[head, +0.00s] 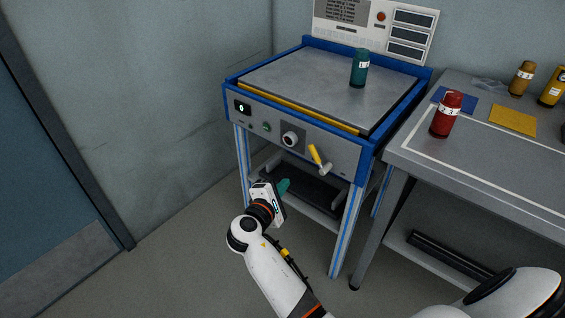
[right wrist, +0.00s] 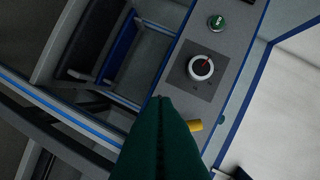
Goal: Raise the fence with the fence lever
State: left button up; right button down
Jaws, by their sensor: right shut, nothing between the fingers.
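A yellow strip (head: 300,111), which looks like the fence, lies low along the front edge of the grey top. My right gripper (head: 285,186) is shut and empty, below and left of the lever, apart from it. Its green fingers fill the lower middle of the right wrist view (right wrist: 163,105). My left gripper is not in view.
The blue-edged machine (head: 230,95) has a round knob (head: 290,139) and a green button (head: 267,127) left of the lever. A teal bottle (head: 359,70) stands on its top. A side table (head: 480,165) with a red bottle (head: 446,115) stands close on the right.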

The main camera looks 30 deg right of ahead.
aim_at(316, 157)
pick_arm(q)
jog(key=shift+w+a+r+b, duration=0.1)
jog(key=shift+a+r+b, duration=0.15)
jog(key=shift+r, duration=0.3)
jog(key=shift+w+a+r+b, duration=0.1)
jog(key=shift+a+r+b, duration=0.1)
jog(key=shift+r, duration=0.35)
pick_arm(e)
notch_tip(316, 157, up, 5)
jog(key=shift+w+d+r+m+h, duration=0.1)
jog(key=shift+m+h, duration=0.5)
jog(key=shift+h, duration=0.4)
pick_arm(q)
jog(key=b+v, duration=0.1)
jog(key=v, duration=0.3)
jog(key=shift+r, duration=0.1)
pick_arm(e)
jog(key=x, duration=1)
jog(key=shift+f, duration=0.25)
jog(key=shift+d, duration=0.15)
